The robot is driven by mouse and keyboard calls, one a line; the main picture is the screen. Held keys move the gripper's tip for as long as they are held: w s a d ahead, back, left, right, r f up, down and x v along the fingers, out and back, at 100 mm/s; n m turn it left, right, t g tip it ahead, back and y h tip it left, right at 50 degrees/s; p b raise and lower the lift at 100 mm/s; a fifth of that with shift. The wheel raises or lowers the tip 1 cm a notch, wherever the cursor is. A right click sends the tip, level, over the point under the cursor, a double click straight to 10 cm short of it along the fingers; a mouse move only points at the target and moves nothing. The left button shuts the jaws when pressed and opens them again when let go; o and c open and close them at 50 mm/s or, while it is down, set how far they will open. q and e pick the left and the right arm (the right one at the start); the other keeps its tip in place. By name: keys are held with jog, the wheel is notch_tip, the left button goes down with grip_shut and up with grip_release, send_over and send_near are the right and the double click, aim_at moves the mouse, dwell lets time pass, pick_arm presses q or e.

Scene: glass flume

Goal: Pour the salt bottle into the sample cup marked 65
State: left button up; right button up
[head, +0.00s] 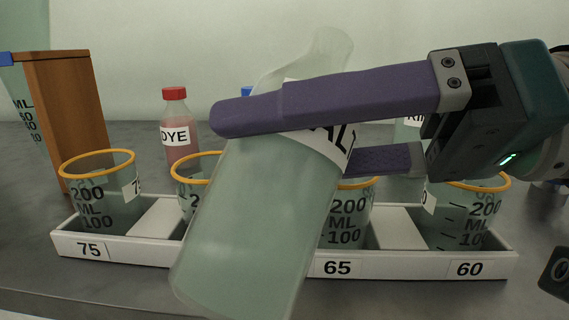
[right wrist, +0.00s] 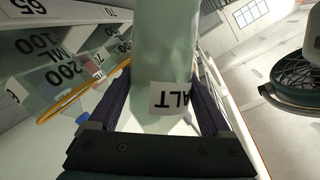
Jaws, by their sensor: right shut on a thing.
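My right gripper (head: 262,138) is shut on the salt bottle (head: 255,225), a pale green translucent bottle with a white label. The bottle is tilted, its narrow neck up and to the right, its wide end low and left in front of the tray. In the right wrist view the salt bottle (right wrist: 165,45) stands between the fingers, the label's "ALT" showing. The sample cup marked 65 (head: 347,225), with an orange rim, sits in the tray behind the bottle, partly hidden by it and the gripper. My left gripper is not in view.
The white tray (head: 290,268) also holds the cup at 75 (head: 100,212), a mostly hidden cup (head: 186,190) and the cup at 60 (head: 465,222). A red-capped dye bottle (head: 178,140) stands behind. A wooden block (head: 70,110) is at the left.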

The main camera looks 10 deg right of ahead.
aim_at(283, 198)
jog(key=shift+f+m, duration=0.1)
jog(key=shift+m, duration=0.2)
dwell(0.4)
jog(key=shift+f+y+b, duration=0.3)
jog(key=shift+b, duration=0.1)
jog(key=shift+s+a+f+m+b, duration=0.15)
jog(key=shift+f+m+b, duration=0.25)
jog(key=shift+f+b, duration=0.35)
jog(key=shift+s+f+m+y+b, duration=0.1)
jog(key=shift+f+m+y+b, duration=0.2)
jog(key=shift+f+b, duration=0.5)
jog(key=shift+a+r+m+p, duration=0.2)
jog(key=shift+m+p, duration=0.1)
jog(key=shift+m, duration=0.1)
dwell(0.5)
jog(key=shift+s+r+m+y, duration=0.1)
jog(key=shift+r+m+y, duration=0.05)
jog(key=shift+m+y, duration=0.15)
dwell(0.6)
jog(key=shift+m, duration=0.4)
dwell(0.4)
jog(key=shift+s+a+f+m+y, duration=0.1)
jog(key=shift+f+m+y, duration=0.1)
jog(key=shift+m+y, duration=0.2)
dwell(0.8)
jog(key=shift+r+p, duration=0.3)
